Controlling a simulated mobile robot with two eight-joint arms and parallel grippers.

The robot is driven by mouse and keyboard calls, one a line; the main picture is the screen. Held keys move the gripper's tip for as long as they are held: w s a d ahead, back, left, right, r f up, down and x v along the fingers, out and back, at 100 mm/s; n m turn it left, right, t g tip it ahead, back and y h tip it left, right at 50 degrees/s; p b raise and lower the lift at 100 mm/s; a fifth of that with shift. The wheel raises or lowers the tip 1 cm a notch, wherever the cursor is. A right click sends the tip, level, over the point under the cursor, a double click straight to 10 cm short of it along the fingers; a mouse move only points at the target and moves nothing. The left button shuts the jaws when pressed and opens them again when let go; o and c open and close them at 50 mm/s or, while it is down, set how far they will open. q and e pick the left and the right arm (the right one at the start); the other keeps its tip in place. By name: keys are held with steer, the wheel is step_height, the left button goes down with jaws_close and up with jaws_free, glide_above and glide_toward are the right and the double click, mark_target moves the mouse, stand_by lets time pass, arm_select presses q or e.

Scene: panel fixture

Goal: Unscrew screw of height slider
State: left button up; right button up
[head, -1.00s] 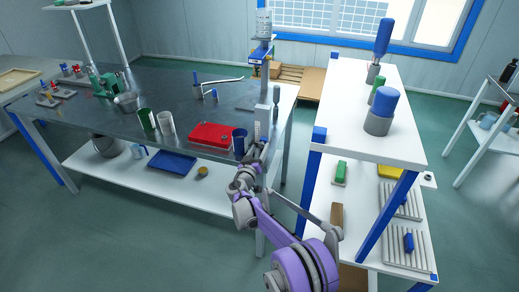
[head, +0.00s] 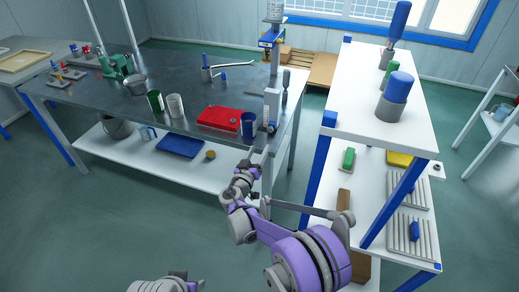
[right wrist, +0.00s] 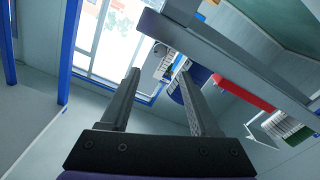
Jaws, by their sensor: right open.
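A grey upright post (head: 272,85) stands at the right end of the metal table, with a blue and white piece (head: 270,40) high on it that looks like the height slider. Its screw is too small to make out. My right gripper (head: 259,153) is in front of the post's foot, below the table edge, and appears apart from it. In the right wrist view its two fingers (right wrist: 158,70) are spread, with nothing held between them. A white part with ruled marks (right wrist: 163,62) shows beyond the fingers. My left gripper does not show.
A red tray (head: 220,118) and a blue cup (head: 249,124) are close to the post on the metal table (head: 130,105). A white shelf (head: 365,110) with blue-handled items stands to the right. A narrow floor gap (head: 305,125) lies between them.

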mark_target(269, 130)
steer(key=m+p, duration=0.1)
steer(key=m, duration=0.1)
steer(key=m+p, duration=0.1)
steer(key=m, duration=0.1)
steer(key=shift+w+d+r+p, duration=0.15)
steer(key=shift+w+r+p, duration=0.05)
steer(key=shift+w+p, duration=0.2)
steer(key=shift+w+f+m, duration=0.1)
steer(key=shift+m, duration=0.3)
steer(key=shift+w+d+f, duration=0.1)
steer(key=shift+w+d, duration=0.05)
steer(key=shift+w, duration=0.1)
steer(key=x, duration=1)
steer(key=shift+f+p, duration=0.1)
steer(key=shift+p, duration=0.3)
jaws_close()
